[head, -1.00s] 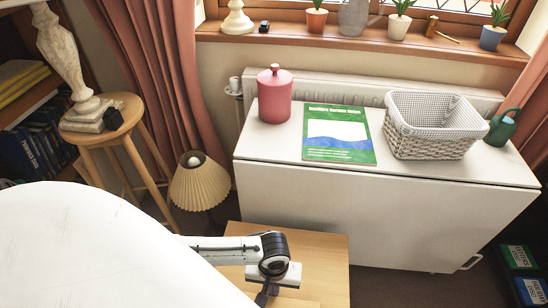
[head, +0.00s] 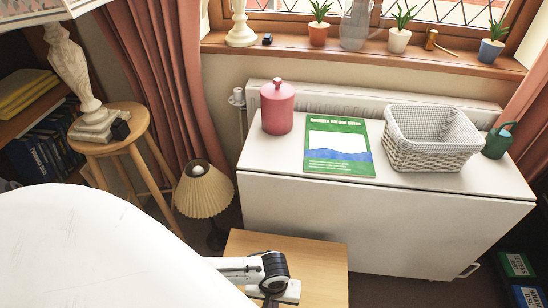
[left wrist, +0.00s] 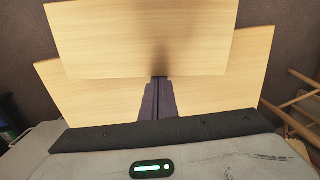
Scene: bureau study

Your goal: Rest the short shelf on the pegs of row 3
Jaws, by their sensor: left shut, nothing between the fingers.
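My left gripper (left wrist: 158,82) shows in the left wrist view with its dark fingers shut together and nothing between them. Two pale wooden boards lie ahead of it: an upper one (left wrist: 150,35) across the top, and a wider one (left wrist: 95,95) behind the fingers. The fingertips end near the lower edge of the upper board; I cannot tell whether they touch. I cannot tell which board, if either, is the short shelf. In the head view my left arm extends over a pale wooden top (head: 318,262); its fingers are hidden there. The row 3 pegs and my right gripper are not in view.
A white drop-leaf table (head: 380,220) carries a pink jar (head: 277,108), a green book (head: 338,165) and a wicker basket (head: 432,140). A lamp (head: 203,190) and a wooden stool (head: 135,125) stand left. A bookcase (head: 45,115) is at the far left.

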